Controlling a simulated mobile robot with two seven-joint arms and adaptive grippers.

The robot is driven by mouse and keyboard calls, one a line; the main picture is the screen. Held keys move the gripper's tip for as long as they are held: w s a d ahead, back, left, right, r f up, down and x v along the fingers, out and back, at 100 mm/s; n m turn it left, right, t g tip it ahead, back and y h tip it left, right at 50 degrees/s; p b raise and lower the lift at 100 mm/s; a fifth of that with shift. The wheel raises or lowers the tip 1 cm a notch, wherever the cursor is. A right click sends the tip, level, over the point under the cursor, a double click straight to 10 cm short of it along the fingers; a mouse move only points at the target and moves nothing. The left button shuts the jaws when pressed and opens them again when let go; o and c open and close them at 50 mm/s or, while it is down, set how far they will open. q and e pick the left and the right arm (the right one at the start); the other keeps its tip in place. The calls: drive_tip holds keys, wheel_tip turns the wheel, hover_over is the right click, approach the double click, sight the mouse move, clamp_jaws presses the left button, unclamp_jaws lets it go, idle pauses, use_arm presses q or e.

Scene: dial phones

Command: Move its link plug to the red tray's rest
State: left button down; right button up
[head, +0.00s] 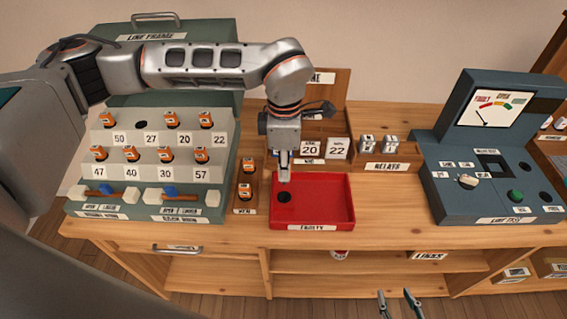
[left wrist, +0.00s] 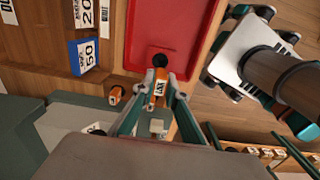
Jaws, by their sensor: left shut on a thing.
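My left gripper (head: 285,178) is over the left part of the red tray (head: 325,195), just behind its round black rest (head: 284,197). In the left wrist view it is shut on an orange link plug (left wrist: 158,92) with a white label. The plug's end is close to the black rest (left wrist: 160,60), and I cannot tell whether they touch. In the head view the plug is mostly hidden by the gripper. My right gripper (head: 400,303) is at the bottom edge with its fingers apart, empty.
The line frame (head: 150,190) at left holds several orange plugs and one empty socket (head: 141,125). A wooden holder (head: 245,205) with orange plugs stands left of the tray. Number cards and the relays box (head: 388,158) are behind it. The tester (head: 485,170) is at right.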

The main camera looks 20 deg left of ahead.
use_arm(q)
wheel_tip(320, 180, down, 4)
drive_tip(key=shift+r+b, duration=0.25)
drive_tip(key=shift+b, duration=0.6)
drive_tip(key=shift+f+b, duration=0.6)
drive_tip(key=shift+f, duration=0.35)
drive_tip(key=shift+f+b, duration=0.7)
drive_tip(key=shift+f, duration=0.65)
drive_tip(key=c, duration=2)
unclamp_jaws()
drive_tip(key=shift+o, duration=0.6)
drive_tip(key=shift+o, duration=0.8)
